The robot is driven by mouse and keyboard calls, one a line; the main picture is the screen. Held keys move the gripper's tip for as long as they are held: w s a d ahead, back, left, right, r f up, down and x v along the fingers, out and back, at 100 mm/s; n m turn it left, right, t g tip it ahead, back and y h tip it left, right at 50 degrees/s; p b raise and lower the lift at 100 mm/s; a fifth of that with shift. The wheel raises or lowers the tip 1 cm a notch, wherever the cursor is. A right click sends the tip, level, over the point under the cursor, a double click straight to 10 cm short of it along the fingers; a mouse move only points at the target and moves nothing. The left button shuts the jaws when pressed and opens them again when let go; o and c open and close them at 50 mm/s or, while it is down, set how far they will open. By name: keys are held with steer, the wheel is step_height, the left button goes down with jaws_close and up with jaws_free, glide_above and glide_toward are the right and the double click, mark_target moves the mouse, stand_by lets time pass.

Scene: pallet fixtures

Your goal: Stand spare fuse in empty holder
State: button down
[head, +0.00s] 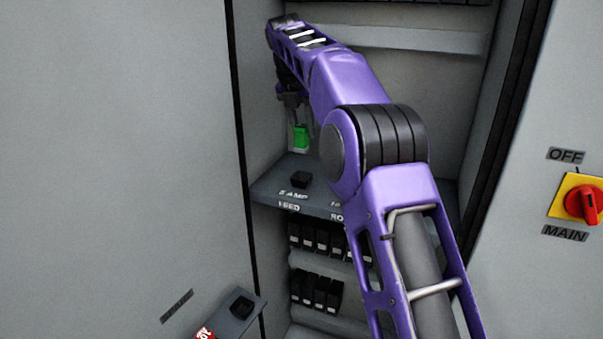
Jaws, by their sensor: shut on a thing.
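My gripper (300,125) is shut on a green fuse (301,138) with a pale lower part. It holds the fuse roughly upright inside the cabinet. A black holder (300,179) with nothing seen standing in it sits on the grey shelf (268,187), below the fuse in the picture. The fuse looks apart from the holder; the exact height between them is hard to tell. The shelf's front lettering reads something like "5 AMP FEED". My arm hides the right part of the shelf, so any other holders there are hidden.
Below the shelf are rows of black modules (315,292). A small bracket (255,318) at lower left carries another black socket (242,307), with a red label (205,333) beside it. Cabinet walls flank the opening. A red and yellow main switch (583,202) is at right.

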mark_target(298, 137)
steer(key=shift+w+r, duration=0.15)
steer(key=shift+w, duration=0.15)
steer(key=shift+w+f, duration=0.1)
steer(key=shift+f, duration=0.15)
step_height(298, 137, down, 9)
steer(key=shift+f, duration=0.15)
steer(key=shift+f, duration=0.15)
steer(key=c, duration=0.5)
jaws_free()
steer(key=v, duration=1.2)
steer(key=shift+s, duration=0.2)
